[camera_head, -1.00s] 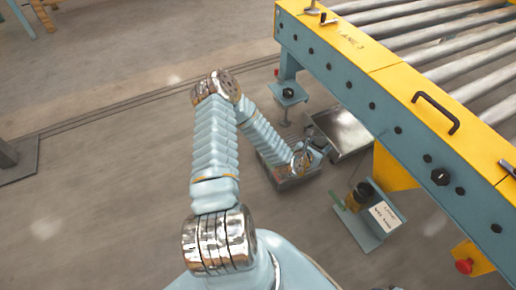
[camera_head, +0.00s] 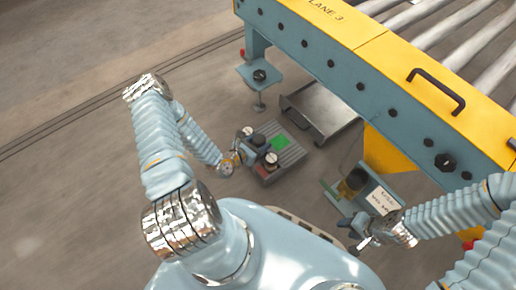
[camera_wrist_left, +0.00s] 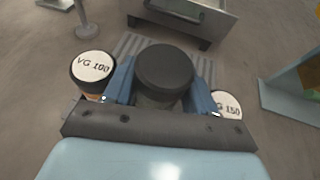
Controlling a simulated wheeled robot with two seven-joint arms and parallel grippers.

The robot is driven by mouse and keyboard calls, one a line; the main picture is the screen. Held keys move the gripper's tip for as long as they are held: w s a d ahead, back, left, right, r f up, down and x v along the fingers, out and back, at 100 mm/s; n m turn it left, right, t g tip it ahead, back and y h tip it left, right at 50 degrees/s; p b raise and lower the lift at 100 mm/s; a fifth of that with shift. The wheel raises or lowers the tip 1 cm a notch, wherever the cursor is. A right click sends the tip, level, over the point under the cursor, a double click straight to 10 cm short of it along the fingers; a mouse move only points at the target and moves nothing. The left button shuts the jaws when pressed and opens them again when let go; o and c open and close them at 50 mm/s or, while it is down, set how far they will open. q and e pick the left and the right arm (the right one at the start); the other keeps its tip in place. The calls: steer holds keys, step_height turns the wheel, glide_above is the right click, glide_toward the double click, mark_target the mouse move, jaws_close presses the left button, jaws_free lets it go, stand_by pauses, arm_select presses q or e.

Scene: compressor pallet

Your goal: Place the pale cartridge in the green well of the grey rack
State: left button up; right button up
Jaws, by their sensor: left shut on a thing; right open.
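The grey ribbed rack (camera_head: 291,157) is on the floor side of the conveyor, its green well (camera_head: 279,143) uncovered and empty. My left gripper (camera_head: 250,149) is at the rack's left side, shut on a dark-capped cartridge (camera_wrist_left: 164,72); its body is mostly hidden, so I cannot tell if it is pale. Whether it is lifted clear is unclear. White-topped cartridges stand either side of it: VG 100 (camera_wrist_left: 92,68) on the left and VG 150 (camera_wrist_left: 227,103) on the right in the left wrist view. My right gripper (camera_head: 362,242) is open and empty at lower right.
A metal tray (camera_head: 320,115) lies behind the rack. A blue stand with an amber jar (camera_head: 353,182) and a white label card (camera_head: 383,200) is near my right gripper. The yellow and blue roller conveyor (camera_head: 340,70) fills the upper right. Floor to the left is clear.

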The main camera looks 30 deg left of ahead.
arm_select(q)
steer(key=shift+f+b, duration=0.35)
steer(key=shift+f, duration=1.4)
steer(key=shift+f, duration=0.2)
steer(key=o, duration=0.8)
steer(key=shift+r, duration=0.15)
steer(key=shift+s+r, duration=0.1)
steer(key=shift+r, duration=0.1)
steer(key=p+v, duration=0.1)
steer(key=v, duration=1)
steer(key=shift+s+a+r, duration=0.1)
steer(key=shift+s, duration=0.25)
